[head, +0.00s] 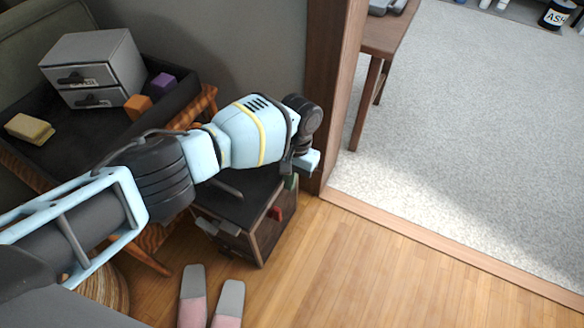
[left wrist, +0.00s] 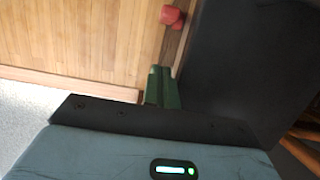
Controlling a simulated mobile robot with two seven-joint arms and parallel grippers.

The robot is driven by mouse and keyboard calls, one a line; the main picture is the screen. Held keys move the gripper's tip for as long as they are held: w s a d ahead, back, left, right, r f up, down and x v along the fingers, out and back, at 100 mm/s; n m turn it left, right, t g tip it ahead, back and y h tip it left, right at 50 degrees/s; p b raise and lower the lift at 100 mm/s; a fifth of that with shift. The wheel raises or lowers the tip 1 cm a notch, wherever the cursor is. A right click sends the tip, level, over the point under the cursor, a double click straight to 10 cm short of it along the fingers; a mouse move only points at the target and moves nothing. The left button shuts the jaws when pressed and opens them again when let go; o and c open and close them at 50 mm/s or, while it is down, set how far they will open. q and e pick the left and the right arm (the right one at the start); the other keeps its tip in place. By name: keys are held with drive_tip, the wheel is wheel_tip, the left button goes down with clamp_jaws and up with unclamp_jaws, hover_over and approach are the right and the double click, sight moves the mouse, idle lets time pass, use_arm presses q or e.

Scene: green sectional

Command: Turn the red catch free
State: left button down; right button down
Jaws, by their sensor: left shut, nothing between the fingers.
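The red catch (head: 276,214) sits on the right-hand side of a low dark cabinet (head: 240,205) on the floor. My left gripper (head: 290,183) has green fingers that point down by the far right corner of the cabinet. In the left wrist view the fingers (left wrist: 163,88) are closed together and empty, with a gap between them and the catch. My left arm hides part of the cabinet top. My right gripper is not in view.
A wooden door frame (head: 333,90) stands close behind my left gripper. Two slippers (head: 229,300) lie on the floor in front of the cabinet. A dark bench holds a grey drawer unit (head: 112,62), an orange block (head: 138,106) and a purple block (head: 163,84). The wooden floor at right is clear.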

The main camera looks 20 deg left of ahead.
sight(275, 214)
use_arm(q)
drive_tip(key=shift+s+a+f+p, duration=0.2)
drive_tip(key=shift+s+f, duration=0.15)
drive_tip(key=shift+s, duration=0.4)
drive_tip(key=shift+s+a+f+p, duration=0.15)
drive_tip(key=shift+s+f, duration=0.15)
drive_tip(key=shift+s, duration=0.45)
drive_tip(key=shift+s+a+f+p, duration=0.1)
drive_tip(key=shift+s+f+p, duration=0.2)
drive_tip(key=shift+s, duration=0.45)
